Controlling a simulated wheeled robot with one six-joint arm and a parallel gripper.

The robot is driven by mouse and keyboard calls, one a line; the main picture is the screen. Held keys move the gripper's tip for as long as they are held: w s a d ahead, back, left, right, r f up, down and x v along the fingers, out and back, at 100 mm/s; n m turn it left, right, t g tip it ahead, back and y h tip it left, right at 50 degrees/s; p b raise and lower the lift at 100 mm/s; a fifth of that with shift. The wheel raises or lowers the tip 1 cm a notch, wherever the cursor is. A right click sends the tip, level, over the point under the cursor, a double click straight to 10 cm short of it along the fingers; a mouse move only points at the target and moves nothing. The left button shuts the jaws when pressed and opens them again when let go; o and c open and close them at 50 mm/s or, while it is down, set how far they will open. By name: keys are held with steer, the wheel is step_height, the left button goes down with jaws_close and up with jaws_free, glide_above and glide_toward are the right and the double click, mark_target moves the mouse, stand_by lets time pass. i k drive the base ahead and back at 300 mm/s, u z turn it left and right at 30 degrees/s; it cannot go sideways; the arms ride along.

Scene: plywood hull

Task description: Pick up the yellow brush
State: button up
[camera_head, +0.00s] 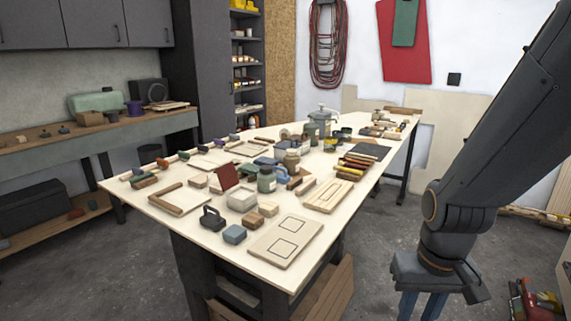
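I cannot make out a yellow brush for certain at this size. A small yellow item (331,145) lies toward the far middle of the long pale table (292,268), among jars and tools. Yellow and red strips (352,166) lie nearer the table's right edge; I cannot tell what they are. My gripper (421,307) hangs in front of the floor, to the right of the table, pointing down. Its two blue fingers are apart with nothing visible between them. Their tips are cut off by the bottom edge.
The table is crowded with jars, blocks and boards; a board with two drawn squares (285,240) lies at its near end. A workbench (95,132) and dark shelves (248,80) stand behind. Red and yellow items (535,302) sit at lower right.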

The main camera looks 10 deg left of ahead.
mark_target(337, 168)
steer(key=u, duration=0.1)
steer(key=i, duration=0.15)
steer(key=z, duration=0.5)
steer(key=k, duration=0.55)
steer(key=z, duration=0.9)
steer(key=i, duration=1.7)
steer(key=u, duration=1.6)
steer(key=i, duration=1)
steer(key=u, duration=0.3)
